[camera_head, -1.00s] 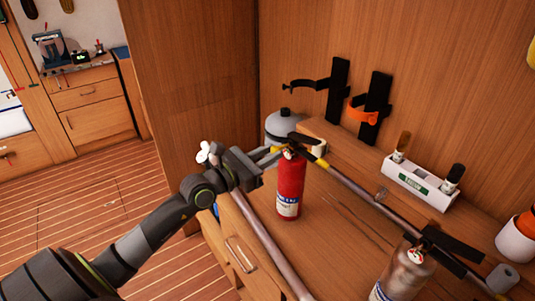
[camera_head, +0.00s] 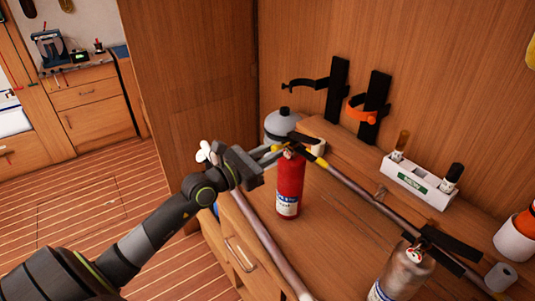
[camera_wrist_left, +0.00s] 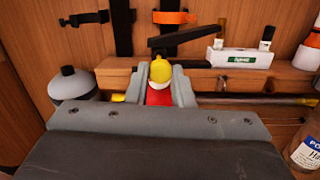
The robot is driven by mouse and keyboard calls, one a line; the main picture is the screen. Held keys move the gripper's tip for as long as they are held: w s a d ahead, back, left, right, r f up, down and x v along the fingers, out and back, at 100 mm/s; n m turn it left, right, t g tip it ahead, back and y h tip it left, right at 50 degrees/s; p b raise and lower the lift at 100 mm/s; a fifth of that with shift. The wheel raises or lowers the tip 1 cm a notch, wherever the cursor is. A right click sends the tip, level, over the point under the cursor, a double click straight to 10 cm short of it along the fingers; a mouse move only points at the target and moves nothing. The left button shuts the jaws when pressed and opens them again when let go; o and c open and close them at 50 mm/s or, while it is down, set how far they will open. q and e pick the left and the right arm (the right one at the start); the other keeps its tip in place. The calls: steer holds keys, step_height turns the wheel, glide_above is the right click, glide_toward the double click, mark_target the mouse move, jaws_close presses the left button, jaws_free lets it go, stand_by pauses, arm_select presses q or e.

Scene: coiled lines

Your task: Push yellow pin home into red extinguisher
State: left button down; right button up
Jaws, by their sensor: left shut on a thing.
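The red extinguisher (camera_head: 290,186) stands upright on the wooden bench top in the head view, with a black lever (camera_head: 306,138) at its top. My left gripper (camera_head: 277,153) reaches in from the left at its head. In the left wrist view, the yellow pin (camera_wrist_left: 160,72) shows between the fingertips of my left gripper (camera_wrist_left: 161,85), which is shut on it. A little of the red extinguisher (camera_wrist_left: 158,98) shows just below the pin. How deep the pin sits cannot be seen. My right gripper is not in view.
A grey rounded bottle (camera_head: 283,124) stands behind the extinguisher. A long pole (camera_head: 375,196) runs diagonally close by. A silver bottle (camera_head: 407,273) stands at the front right. A white holder (camera_head: 418,182) and wall brackets (camera_head: 375,108) are at the back.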

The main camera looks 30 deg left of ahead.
arm_select(q)
steer(key=shift+x, duration=1.35)
steer(key=c, duration=1.4)
jaws_free()
steer(key=shift+w+f, duration=0.1)
steer(key=shift+c, duration=0.2)
steer(key=shift+o, duration=0.4)
steer(key=o, duration=0.5)
steer(key=shift+p+v, duration=0.7)
steer(key=shift+v, duration=1.85)
steer(key=shift+d+r, duration=0.1)
steer(key=shift+r, duration=0.15)
